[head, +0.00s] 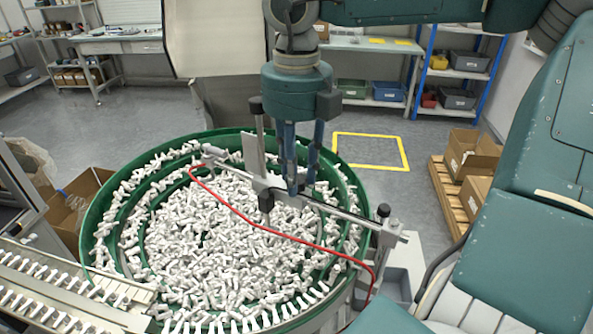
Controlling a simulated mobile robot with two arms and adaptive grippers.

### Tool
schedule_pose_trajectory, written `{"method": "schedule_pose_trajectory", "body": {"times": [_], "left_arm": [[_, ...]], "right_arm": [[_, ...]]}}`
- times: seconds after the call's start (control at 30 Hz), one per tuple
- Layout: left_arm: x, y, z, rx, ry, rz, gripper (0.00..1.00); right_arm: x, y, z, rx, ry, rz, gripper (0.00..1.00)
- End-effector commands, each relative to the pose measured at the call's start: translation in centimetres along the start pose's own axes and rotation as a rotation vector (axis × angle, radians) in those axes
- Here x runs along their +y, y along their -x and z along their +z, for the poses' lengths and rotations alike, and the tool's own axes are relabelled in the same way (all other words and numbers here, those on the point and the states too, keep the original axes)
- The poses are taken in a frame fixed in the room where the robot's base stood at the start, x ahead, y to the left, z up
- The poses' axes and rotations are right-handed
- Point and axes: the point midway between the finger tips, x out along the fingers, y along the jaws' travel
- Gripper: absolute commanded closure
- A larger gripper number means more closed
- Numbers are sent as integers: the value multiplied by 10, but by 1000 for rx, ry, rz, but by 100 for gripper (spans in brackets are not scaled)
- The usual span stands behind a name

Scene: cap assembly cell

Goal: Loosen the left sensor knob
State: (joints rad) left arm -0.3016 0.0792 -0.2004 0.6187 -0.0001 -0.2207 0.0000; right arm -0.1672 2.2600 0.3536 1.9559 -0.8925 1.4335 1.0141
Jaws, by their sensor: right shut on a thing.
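My right gripper (293,188) comes down from above onto a slanted metal bar (345,213) across the green bowl feeder (104,213). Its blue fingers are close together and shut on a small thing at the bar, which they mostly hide. It appears to be the left sensor knob, but its shape and turn cannot be made out. A small dark cylindrical part (266,201) hangs on the bar just left of the fingertips. A black knob (383,212) stands upright near the bar's right end, apart from the gripper. My left gripper is not in view.
A red cable (240,216) loops over the bowl, which is full of white caps (215,245). A slotted track (60,295) runs off at lower left. Cardboard boxes (471,153) stand on a pallet at right. Open floor (395,195) lies behind the bowl.

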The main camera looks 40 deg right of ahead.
Motion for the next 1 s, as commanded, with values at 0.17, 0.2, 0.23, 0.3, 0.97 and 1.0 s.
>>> {"method": "schedule_pose_trajectory", "body": {"times": [0.17,0.2,0.23,0.3,0.97,1.0], "left_arm": [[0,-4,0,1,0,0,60],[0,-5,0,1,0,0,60],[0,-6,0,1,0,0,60],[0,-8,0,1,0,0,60],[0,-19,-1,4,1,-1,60],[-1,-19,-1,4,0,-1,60]], "right_arm": [[0,0,1,-3,60,0,98],[0,0,1,-3,82,0,98],[0,0,1,-3,100,-1,98],[0,-1,1,-3,149,-1,98],[0,1,1,-2,762,0,98],[0,1,0,-2,800,0,98]]}}
